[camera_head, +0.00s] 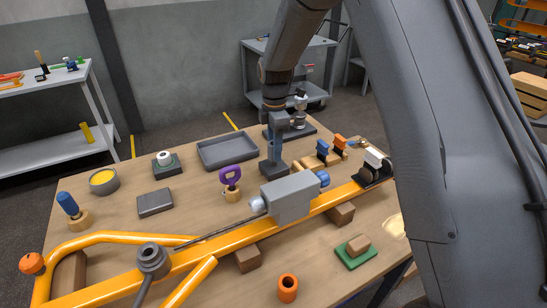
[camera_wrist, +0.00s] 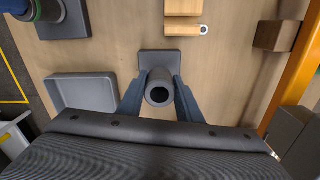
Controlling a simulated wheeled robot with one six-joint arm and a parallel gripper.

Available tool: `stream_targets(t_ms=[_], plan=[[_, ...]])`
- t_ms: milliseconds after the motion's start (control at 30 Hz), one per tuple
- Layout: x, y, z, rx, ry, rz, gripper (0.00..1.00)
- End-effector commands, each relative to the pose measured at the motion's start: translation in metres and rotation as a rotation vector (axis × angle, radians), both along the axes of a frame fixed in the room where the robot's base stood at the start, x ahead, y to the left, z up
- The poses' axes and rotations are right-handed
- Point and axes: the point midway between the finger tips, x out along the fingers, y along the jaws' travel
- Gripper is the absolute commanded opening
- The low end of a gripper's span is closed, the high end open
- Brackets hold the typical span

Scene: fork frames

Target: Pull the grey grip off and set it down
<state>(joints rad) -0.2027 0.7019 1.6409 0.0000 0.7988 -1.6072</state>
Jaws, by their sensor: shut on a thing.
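The grey grip (camera_wrist: 159,90) is a short grey cylinder with a dark round hole in the end facing the wrist camera. My gripper (camera_wrist: 160,92) is shut on it, with one blue-grey finger on each side. A dark grey square block (camera_wrist: 153,58) lies behind the grip in the wrist view. In the head view my gripper (camera_head: 275,152) points down at this block (camera_head: 274,168) on the table. The grip is mostly hidden by the fingers there. I cannot tell whether the grip touches the block.
An orange-yellow frame (camera_head: 235,239) with a grey box (camera_head: 290,197) crosses the table's front. A grey tray (camera_head: 227,151) lies left of my gripper. A purple-handled tool (camera_head: 230,177) stands close by. Bare wood shows around the flat grey block (camera_head: 155,202).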

Motion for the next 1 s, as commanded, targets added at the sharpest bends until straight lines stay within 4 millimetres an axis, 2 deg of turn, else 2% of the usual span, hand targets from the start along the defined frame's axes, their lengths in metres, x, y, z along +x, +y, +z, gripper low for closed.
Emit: stream_targets(t_ms=[1000], plan=[[0.0,0.0,0.028,0.0,0.0,0.0,0.0]])
